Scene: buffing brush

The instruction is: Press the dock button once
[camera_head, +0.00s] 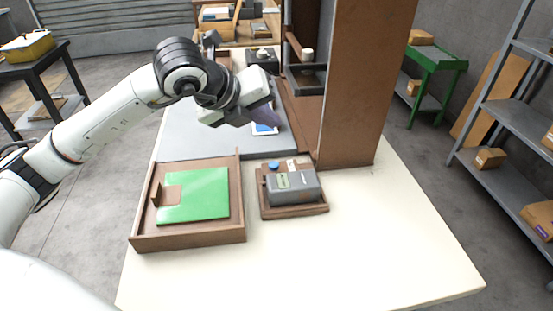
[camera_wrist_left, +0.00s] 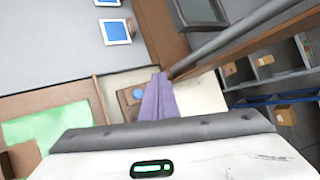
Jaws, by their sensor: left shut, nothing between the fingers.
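A small round blue button (camera_head: 273,166) sits at the back left of a wooden dock (camera_head: 295,211) on the white table. A grey box-shaped device (camera_head: 296,187) with a green label rests in the dock. The blue button also shows in the left wrist view (camera_wrist_left: 137,93), just left of the fingers. My left gripper (camera_head: 267,118) is shut and empty. It is in the air above the grey mat, behind the dock in the head view, apart from the button. My right gripper is not in view.
A wooden tray with a green pad (camera_head: 195,197) stands left of the dock. A tall brown wooden post (camera_head: 360,90) rises behind the dock to the right. A white-and-blue card (camera_head: 264,129) lies on the grey mat (camera_head: 185,135). The front of the table is clear.

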